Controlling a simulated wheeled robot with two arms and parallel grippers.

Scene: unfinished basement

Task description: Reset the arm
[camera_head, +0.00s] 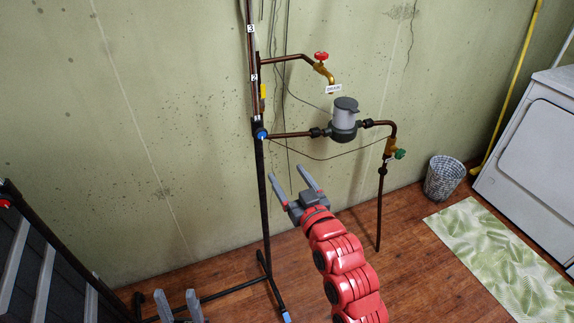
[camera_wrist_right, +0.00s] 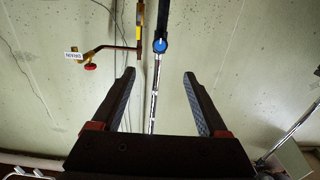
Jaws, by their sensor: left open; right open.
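My right arm (camera_head: 340,265), red and segmented, reaches up from the bottom centre in the head view. Its right gripper (camera_head: 287,171) is open and empty in front of the pipe stand. In the right wrist view the two fingers of this gripper (camera_wrist_right: 160,75) are spread. The rest of the left arm is out of view.
The pipe stand (camera_head: 263,190) carries a blue knob (camera_head: 262,134), a red valve (camera_head: 321,56), a grey meter (camera_head: 345,115) and a green valve (camera_head: 400,154). A basket (camera_head: 444,178), leaf-pattern mat (camera_head: 500,260) and white appliance (camera_head: 535,150) are right. A dark rack (camera_head: 40,270) stands lower left.

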